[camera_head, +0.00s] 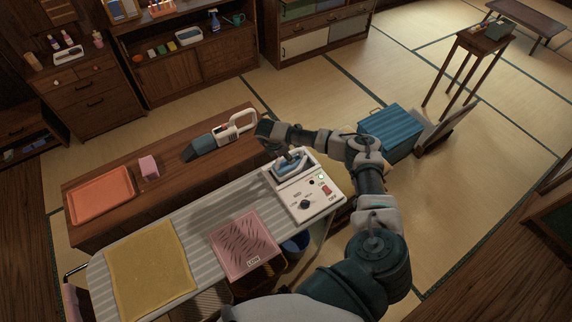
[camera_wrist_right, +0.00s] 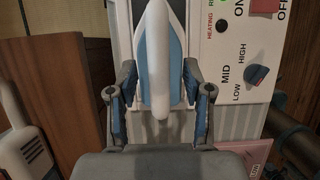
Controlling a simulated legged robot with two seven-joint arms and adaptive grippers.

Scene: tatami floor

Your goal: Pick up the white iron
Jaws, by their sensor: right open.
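The white iron (camera_head: 290,168), with a blue body and white handle, sits on the white control station (camera_head: 306,203) at the right end of the ironing board. In the right wrist view the iron (camera_wrist_right: 160,50) points away from me, its white handle in the middle. My right gripper (camera_wrist_right: 158,85) is open, one finger on each side of the iron's near end. Whether the fingers touch it cannot be told. In the head view my right gripper (camera_head: 290,157) is over the iron, partly hiding it. My left gripper is not in view.
The striped ironing board (camera_head: 190,225) holds a yellow cloth (camera_head: 150,270) and a pink cloth (camera_head: 245,242). Behind it, a low wooden table (camera_head: 115,215) bears an orange tray (camera_head: 102,195), a pink block (camera_head: 148,167) and a handheld vacuum (camera_head: 222,136). A blue box (camera_head: 391,133) stands beyond my arm.

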